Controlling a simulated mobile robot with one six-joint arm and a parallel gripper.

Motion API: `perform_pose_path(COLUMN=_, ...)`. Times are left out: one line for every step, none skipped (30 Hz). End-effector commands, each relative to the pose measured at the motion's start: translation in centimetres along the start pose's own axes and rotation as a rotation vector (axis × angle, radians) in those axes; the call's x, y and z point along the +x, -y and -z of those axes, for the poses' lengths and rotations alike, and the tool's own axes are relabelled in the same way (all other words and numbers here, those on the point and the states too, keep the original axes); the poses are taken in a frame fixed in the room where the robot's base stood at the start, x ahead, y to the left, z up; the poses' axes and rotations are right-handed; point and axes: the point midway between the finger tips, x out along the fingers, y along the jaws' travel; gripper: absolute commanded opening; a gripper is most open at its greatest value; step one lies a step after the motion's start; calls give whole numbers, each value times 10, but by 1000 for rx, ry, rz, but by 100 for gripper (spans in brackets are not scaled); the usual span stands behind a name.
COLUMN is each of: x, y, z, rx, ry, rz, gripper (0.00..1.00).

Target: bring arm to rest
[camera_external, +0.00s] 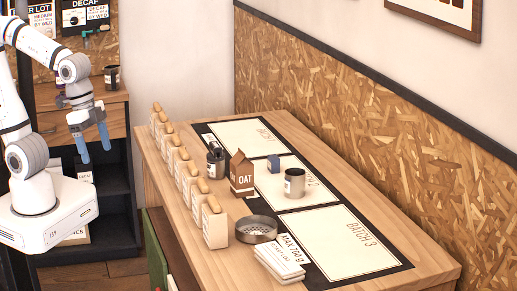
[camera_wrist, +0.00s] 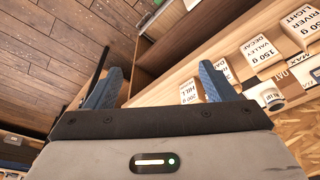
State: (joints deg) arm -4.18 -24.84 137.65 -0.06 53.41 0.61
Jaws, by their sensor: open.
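My gripper (camera_external: 94,143) is at the upper left in the external view, at the end of my white arm. Its two blue fingers point down and stand apart with nothing between them. It hangs left of the wooden table (camera_external: 422,282), clear of everything on it. In the wrist view my gripper (camera_wrist: 160,92) shows both blue fingers spread. Past them are the floor, the table's edge and labelled bags (camera_wrist: 258,52).
A row of bags (camera_external: 196,190) lines the table's left side. A dark mat (camera_external: 398,262) bears an OAT carton (camera_external: 241,174), a cup (camera_external: 294,183) and a small blue box (camera_external: 273,164). A round sieve (camera_external: 256,229) and a card stack (camera_external: 281,257) are in front. A shelf (camera_external: 113,190) stands behind my gripper.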

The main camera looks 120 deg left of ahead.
Motion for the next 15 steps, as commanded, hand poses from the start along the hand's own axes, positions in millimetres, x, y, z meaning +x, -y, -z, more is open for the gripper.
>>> perform_pose_path(x=2, y=-9, z=-13, rx=28, ry=-9, rz=-8, gripper=77)
perform_pose_path(x=4, y=-12, z=-19, rx=38, ry=-11, rz=-11, gripper=77)
perform_pose_path(x=5, y=-15, z=-24, rx=49, ry=-16, rz=-15, gripper=77)
perform_pose_path(x=6, y=-17, z=-28, rx=55, ry=-18, rz=-17, gripper=77)
perform_pose_path(x=7, y=-18, z=-30, rx=59, ry=-20, rz=-18, gripper=77)
perform_pose_path(x=8, y=-19, z=-33, rx=63, ry=-21, rz=-20, gripper=77)
perform_pose_path(x=8, y=-20, z=-34, rx=64, ry=-22, rz=-20, gripper=77)
perform_pose_path(x=8, y=-20, z=-34, rx=65, ry=-21, rz=-20, gripper=77)
perform_pose_path(x=8, y=-20, z=-34, rx=65, ry=-21, rz=-20, gripper=77)
perform_pose_path(x=8, y=-20, z=-34, rx=64, ry=-21, rz=-20, gripper=77)
perform_pose_path(x=8, y=-20, z=-34, rx=64, ry=-21, rz=-20, gripper=77)
perform_pose_path(x=8, y=-20, z=-34, rx=64, ry=-21, rz=-20, gripper=77)
perform_pose_path(x=8, y=-20, z=-34, rx=63, ry=-21, rz=-20, gripper=77)
perform_pose_path(x=8, y=-20, z=-34, rx=63, ry=-21, rz=-20, gripper=77)
perform_pose_path(x=8, y=-20, z=-34, rx=63, ry=-21, rz=-20, gripper=77)
